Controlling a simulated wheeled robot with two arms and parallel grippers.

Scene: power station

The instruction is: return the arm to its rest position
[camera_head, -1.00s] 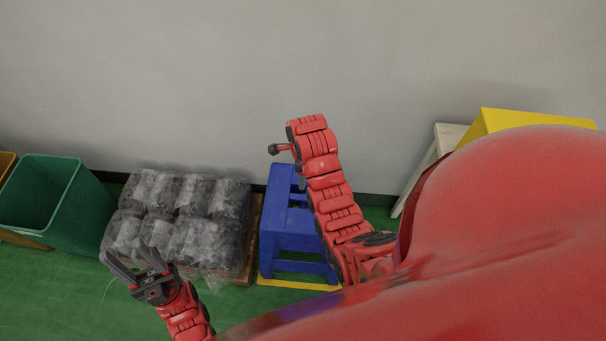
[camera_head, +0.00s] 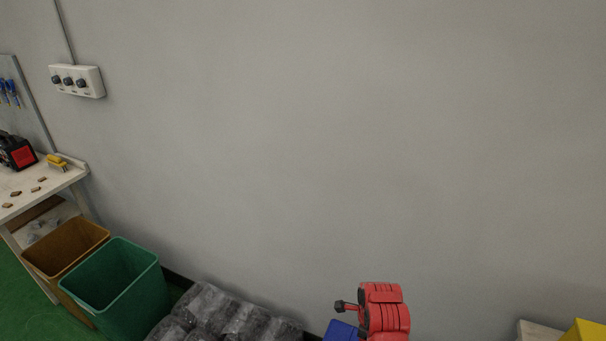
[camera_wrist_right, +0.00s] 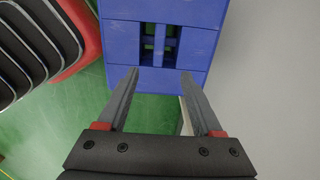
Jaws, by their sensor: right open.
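My right arm (camera_head: 382,312) shows in the head view as a red wrist section at the bottom, right of centre, with a small dark knob on its left side. Its jaws are hidden there. In the right wrist view my right gripper (camera_wrist_right: 160,72) is open, with two grey fingers spread apart and nothing between them. Beyond the fingers is a blue stool (camera_wrist_right: 220,52), and its corner (camera_head: 340,331) also shows beside the arm in the head view. My left gripper is not in view.
A green bin (camera_head: 118,285) and a brown bin (camera_head: 66,248) stand at the lower left by a workbench (camera_head: 72,177). Wrapped dark bundles (camera_head: 235,318) lie along the wall. A yellow object (camera_head: 585,331) is at the lower right. A switch box (camera_head: 77,81) hangs on the bare wall.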

